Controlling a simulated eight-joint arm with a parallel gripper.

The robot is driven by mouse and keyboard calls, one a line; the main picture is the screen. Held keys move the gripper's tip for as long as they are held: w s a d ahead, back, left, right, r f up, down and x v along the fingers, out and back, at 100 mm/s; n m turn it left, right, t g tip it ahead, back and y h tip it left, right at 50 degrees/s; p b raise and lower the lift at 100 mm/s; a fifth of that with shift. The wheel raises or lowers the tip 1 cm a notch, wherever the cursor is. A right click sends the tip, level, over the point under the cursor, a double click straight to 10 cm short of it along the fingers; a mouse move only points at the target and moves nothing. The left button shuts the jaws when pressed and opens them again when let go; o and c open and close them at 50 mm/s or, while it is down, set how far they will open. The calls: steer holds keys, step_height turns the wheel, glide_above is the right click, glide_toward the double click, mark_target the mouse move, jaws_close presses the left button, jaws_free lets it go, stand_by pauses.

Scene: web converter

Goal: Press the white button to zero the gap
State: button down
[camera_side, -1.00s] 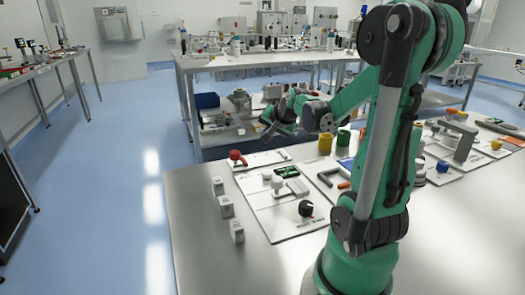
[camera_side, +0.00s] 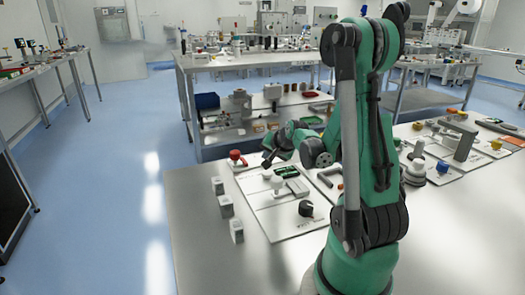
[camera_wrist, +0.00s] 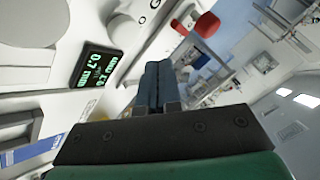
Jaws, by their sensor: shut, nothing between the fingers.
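A white round button-like knob (camera_side: 277,182) stands on the pale panel (camera_side: 262,209) on the near bench, beside a small dark display (camera_side: 288,171) with green characters. In the wrist view the display (camera_wrist: 97,65) reads about 0.7 mm. My gripper (camera_side: 267,163) is shut and empty, just behind and above the knob in the side view, apparently apart from it. In the wrist view its closed fingers (camera_wrist: 155,82) point past the display. White rounded parts show at the left and top there; I cannot tell which is the button.
A red knob (camera_side: 236,155) sits on a plate at the panel's back left; it also shows in the wrist view (camera_wrist: 207,25). A black knob (camera_side: 306,208) is at the panel's front. Bare bench lies in front.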

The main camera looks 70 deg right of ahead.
steer(key=shift+f, duration=1.05)
steer(key=shift+f, duration=0.15)
stand_by(1.2)
steer(key=shift+f, duration=0.3)
steer(key=shift+r, duration=0.15)
stand_by(0.3)
steer(key=shift+r, duration=0.3)
steer(key=shift+r, duration=0.1)
steer(key=shift+r, duration=2.4)
